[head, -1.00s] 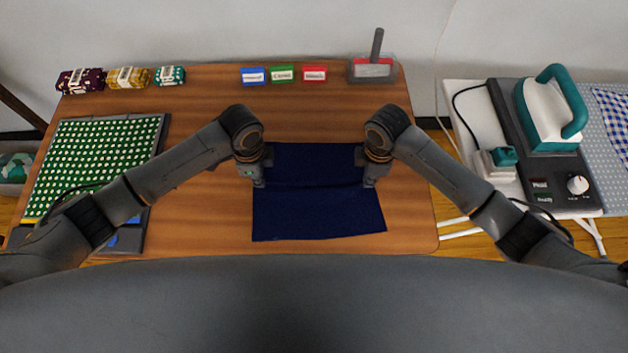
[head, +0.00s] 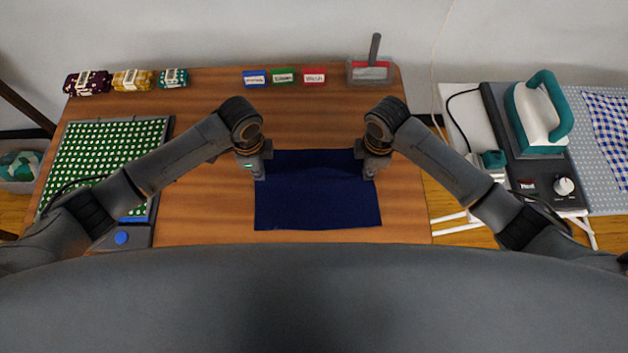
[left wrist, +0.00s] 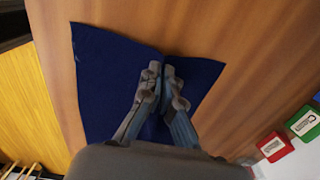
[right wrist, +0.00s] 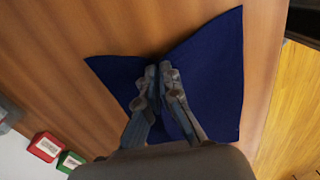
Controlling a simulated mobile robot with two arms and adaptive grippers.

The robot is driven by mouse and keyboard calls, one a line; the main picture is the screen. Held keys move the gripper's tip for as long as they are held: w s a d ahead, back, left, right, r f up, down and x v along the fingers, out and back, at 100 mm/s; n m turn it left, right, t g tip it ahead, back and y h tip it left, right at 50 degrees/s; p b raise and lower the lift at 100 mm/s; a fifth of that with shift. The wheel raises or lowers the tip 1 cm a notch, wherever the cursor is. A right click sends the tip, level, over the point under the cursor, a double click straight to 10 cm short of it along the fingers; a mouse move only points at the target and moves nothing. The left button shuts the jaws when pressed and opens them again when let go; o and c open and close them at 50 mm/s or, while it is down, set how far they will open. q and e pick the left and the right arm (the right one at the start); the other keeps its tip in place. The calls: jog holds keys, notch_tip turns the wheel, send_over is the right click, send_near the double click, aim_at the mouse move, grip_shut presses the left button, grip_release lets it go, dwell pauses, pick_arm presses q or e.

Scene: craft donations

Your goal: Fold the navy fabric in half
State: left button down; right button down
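The navy fabric (head: 318,208) lies on the wooden table in front of me, in one wide piece with a faint raised crease running across it between the grippers. My left gripper (head: 260,175) is at its left edge and my right gripper (head: 370,175) at its right edge, level with each other. In the left wrist view the left fingertips (left wrist: 162,68) are close together with the fabric (left wrist: 105,85) gathered between them. In the right wrist view the right fingertips (right wrist: 158,70) likewise pinch the fabric (right wrist: 215,75). The cloth just under the fingers is hidden.
A green dotted board (head: 105,155) lies at left. Fabric rolls (head: 132,80), small blue, green and red labels (head: 283,76) and a grey holder (head: 370,72) line the back edge. An iron (head: 540,115) stands on a separate stand at right. Table around the fabric is clear.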

notch_tip(320, 180, up, 14)
jog(key=p, duration=1.3)
